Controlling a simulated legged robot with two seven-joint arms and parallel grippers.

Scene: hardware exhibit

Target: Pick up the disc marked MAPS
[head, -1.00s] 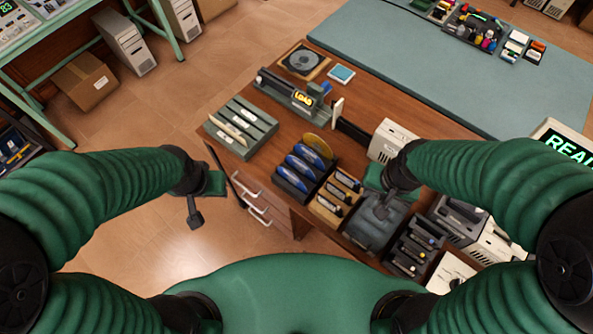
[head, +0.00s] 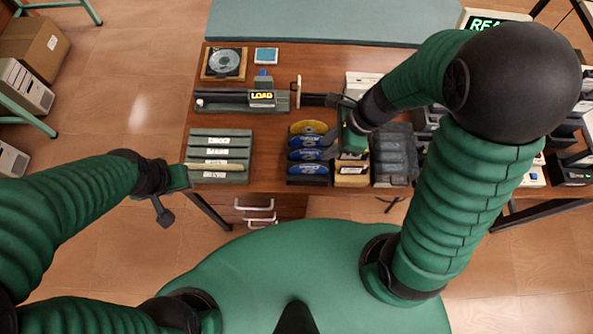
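A dark rack (head: 307,181) on the wooden desk holds several upright discs: a gold one (head: 308,127) at the back and blue ones (head: 307,155) in front. Their labels are too small to read, so I cannot tell which says MAPS. My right gripper (head: 332,150) is low at the right side of this rack, close to the blue discs. Its fingers are dark and partly hidden by its green body, so I cannot tell whether they touch a disc. My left gripper (head: 162,212) hangs over the floor, left of the desk, away from the discs; its finger opening does not show.
A grey slotted tray (head: 219,178) stands left of the rack. Behind it is a long device marked LOAD (head: 262,98). A silver disc (head: 224,62) lies on a wooden square at the back. A grey-blue case (head: 394,155) stands right of my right gripper.

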